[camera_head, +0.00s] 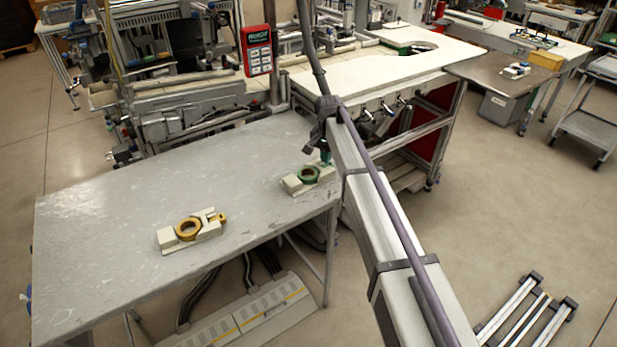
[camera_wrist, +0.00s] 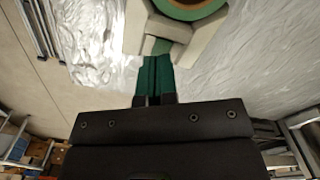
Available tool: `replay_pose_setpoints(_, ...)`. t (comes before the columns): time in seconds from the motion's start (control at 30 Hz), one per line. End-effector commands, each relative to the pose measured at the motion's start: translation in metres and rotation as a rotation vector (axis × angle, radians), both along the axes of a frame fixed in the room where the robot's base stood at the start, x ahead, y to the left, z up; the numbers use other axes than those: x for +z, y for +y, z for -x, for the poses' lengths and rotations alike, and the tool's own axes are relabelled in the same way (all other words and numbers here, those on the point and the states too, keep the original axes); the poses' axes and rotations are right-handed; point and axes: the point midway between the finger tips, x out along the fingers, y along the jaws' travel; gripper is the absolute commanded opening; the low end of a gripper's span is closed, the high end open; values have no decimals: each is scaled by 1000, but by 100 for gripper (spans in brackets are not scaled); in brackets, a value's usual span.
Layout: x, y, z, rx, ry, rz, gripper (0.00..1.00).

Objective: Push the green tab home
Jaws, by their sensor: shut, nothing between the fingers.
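A pale holder (camera_head: 293,187) with a green reel (camera_head: 309,174) sits near the right end of the grey table. In the wrist view the reel (camera_wrist: 190,8) is cut off by the top edge, and the holder (camera_wrist: 196,45) shows two walls with a slot between them. The green tab (camera_wrist: 161,46) lies in that slot, below the reel. My gripper (camera_wrist: 156,60) is shut and empty, its dark green fingertips at the outer end of the tab. I cannot tell whether they touch it. In the head view my gripper (camera_head: 325,157) is partly hidden by my arm.
A second pale holder (camera_head: 172,243) with an orange reel (camera_head: 187,228) and an orange tab (camera_head: 220,218) sits further left on the grey table (camera_head: 110,225). A red control box (camera_head: 257,50) stands behind the table. The table's left part is clear.

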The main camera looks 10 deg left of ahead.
Motion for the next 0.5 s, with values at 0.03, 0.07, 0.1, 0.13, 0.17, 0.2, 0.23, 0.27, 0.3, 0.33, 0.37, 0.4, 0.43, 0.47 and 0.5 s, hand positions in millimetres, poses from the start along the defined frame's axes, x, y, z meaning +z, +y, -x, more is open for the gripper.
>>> replay_pose_setpoints(0.03,2,0,0,0,0,0,0)
replay_pose_setpoints(0.07,4,0,0,0,0,0,0)
replay_pose_setpoints(0.1,8,0,0,0,0,0,0)
replay_pose_setpoints(0.13,12,0,0,0,0,0,0)
replay_pose_setpoints(0.17,17,0,0,0,0,0,0)
replay_pose_setpoints(0.2,23,0,0,0,0,0,0)
replay_pose_setpoints(0.23,27,0,0,0,0,0,0)
replay_pose_setpoints(0.27,32,0,0,0,0,0,0)
replay_pose_setpoints(0.3,37,0,0,0,0,0,0)
replay_pose_setpoints(0.33,41,0,0,0,0,0,0)
replay_pose_setpoints(0.37,45,0,0,0,0,0,0)
replay_pose_setpoints(0.4,50,0,0,0,0,0,0)
replay_pose_setpoints(0.43,54,0,0,0,0,0,0)
replay_pose_setpoints(0.47,58,0,0,0,0,0,0)
replay_pose_setpoints(0.5,63,0,0,0,0,0,0)
